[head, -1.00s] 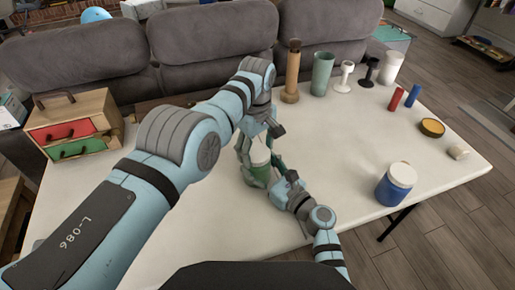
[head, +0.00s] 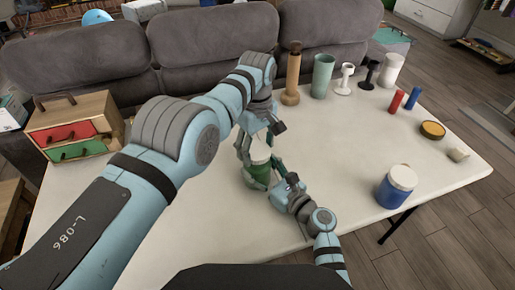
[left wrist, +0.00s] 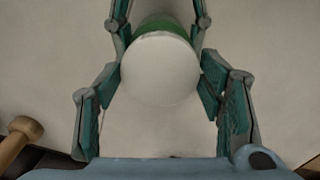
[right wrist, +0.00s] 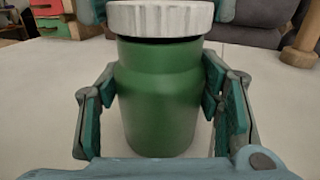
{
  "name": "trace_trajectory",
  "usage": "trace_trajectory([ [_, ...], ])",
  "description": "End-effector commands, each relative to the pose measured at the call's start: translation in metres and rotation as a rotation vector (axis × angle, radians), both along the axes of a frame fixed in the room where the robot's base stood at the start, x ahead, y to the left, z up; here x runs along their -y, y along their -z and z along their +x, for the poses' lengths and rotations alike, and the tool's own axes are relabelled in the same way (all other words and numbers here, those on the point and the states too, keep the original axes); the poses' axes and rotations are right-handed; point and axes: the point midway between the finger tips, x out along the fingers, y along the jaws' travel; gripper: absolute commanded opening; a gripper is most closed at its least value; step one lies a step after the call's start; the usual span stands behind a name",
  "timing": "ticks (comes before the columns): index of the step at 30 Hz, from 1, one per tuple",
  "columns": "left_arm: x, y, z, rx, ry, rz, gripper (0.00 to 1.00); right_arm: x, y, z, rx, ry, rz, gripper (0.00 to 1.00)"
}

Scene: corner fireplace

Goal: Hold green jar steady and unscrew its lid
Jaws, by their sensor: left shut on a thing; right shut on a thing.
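The green jar (right wrist: 160,95) stands upright on the white table, with a ribbed white lid (right wrist: 160,18) on top. A narrow dark band shows under the lid. In the head view the lid (head: 261,154) and the jar (head: 259,173) are partly covered by my grippers. My left gripper (head: 259,147) comes from above and is shut on the lid, its fingers on opposite sides of it in the left wrist view (left wrist: 162,75). My right gripper (right wrist: 158,88) is shut on the jar's body from the near side, one finger on each flank.
A blue jar with a white lid (head: 396,186) stands at right. A wooden bottle (head: 292,80), a green cup (head: 322,76) and small cylinders stand along the back and right. A drawer box (head: 75,130) is at left. Bare table lies between.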

Motion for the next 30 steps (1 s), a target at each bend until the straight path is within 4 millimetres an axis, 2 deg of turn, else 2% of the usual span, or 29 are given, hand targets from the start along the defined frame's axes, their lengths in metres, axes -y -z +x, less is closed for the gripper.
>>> trace_trajectory([
  [14, 0.0, -0.007, 0.0, 0.001, 0.0, -0.001, 0.29, 0.0, 0.0, 0.0, 0.001, 0.0, 0.001, 0.0],
  [21, 0.0, -0.041, 0.001, 0.003, 0.0, 0.0, 0.29, 0.0, 0.0, 0.0, 0.001, 0.0, 0.001, 0.0],
  [27, 0.0, -0.045, 0.0, -0.001, 0.0, 0.0, 0.29, 0.0, 0.0, 0.0, 0.001, 0.0, 0.001, 0.0],
  [28, 0.0, -0.045, 0.0, -0.001, 0.0, -0.001, 0.29, 0.0, 0.0, 0.0, 0.001, 0.0, 0.001, 0.61],
  [30, 0.0, -0.045, 0.0, -0.001, 0.0, -0.001, 0.29, 0.0, 0.0, 0.0, 0.001, 0.0, 0.001, 0.72],
])
